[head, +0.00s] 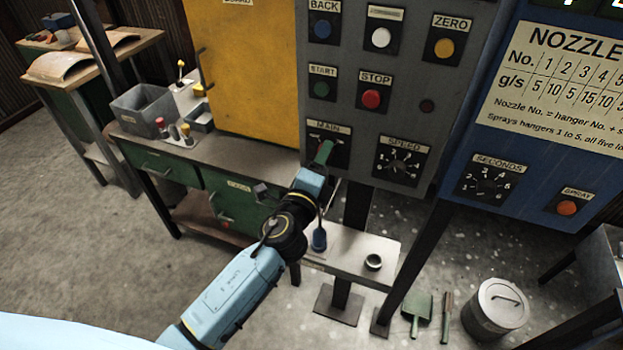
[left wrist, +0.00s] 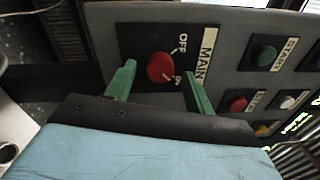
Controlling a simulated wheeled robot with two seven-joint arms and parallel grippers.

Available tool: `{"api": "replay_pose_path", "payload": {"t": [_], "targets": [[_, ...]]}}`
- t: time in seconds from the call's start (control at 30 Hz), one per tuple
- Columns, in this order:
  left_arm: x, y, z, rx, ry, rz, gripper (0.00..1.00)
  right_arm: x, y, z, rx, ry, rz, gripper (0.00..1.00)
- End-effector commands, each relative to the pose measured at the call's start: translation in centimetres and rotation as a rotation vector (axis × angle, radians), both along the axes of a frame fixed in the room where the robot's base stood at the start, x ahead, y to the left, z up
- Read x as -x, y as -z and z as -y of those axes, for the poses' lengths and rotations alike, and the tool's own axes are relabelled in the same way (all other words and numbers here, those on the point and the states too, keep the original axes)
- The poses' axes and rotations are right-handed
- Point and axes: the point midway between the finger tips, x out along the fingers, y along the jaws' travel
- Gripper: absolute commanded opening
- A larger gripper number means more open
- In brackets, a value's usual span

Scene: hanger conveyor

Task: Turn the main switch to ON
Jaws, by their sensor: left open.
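The main switch is a red round knob (left wrist: 160,67) on a black plate (left wrist: 143,45) with a MAIN label (left wrist: 207,55) and OFF and ON marks, in the left wrist view. A pale mark on the knob appears to point toward ON. My left gripper (left wrist: 156,69) is open, with one green finger on each side of the knob; I cannot tell whether they touch it. In the head view my left gripper (head: 324,152) is in front of the main switch plate (head: 341,153) and hides most of the knob. My right gripper is not in view.
The grey panel (head: 350,112) also carries a green START button (head: 321,89), a red STOP button (head: 371,99) and a speed dial (head: 400,162) beside the main switch. A blue nozzle panel (head: 540,165) stands to the right. A small shelf (head: 350,255) is below.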

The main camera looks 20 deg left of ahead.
Motion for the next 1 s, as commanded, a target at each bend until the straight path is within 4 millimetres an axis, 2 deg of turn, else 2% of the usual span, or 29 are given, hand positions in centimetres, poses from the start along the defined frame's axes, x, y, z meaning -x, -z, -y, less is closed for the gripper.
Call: {"api": "replay_pose_path", "payload": {"t": [0.4,0.53,0.73,1.0], "targets": [[8.5,0.8,-0.3,0.000,0.000,-0.004,0.53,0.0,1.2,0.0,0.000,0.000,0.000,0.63],[10.6,0.9,-0.4,0.000,0.000,-0.004,0.53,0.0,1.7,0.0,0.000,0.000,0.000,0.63],[12.4,0.8,-0.4,-0.001,0.001,-0.002,0.53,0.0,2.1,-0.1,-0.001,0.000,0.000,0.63],[12.7,0.7,-0.4,-0.001,0.000,-0.001,0.53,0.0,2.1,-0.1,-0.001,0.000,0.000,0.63]]}}
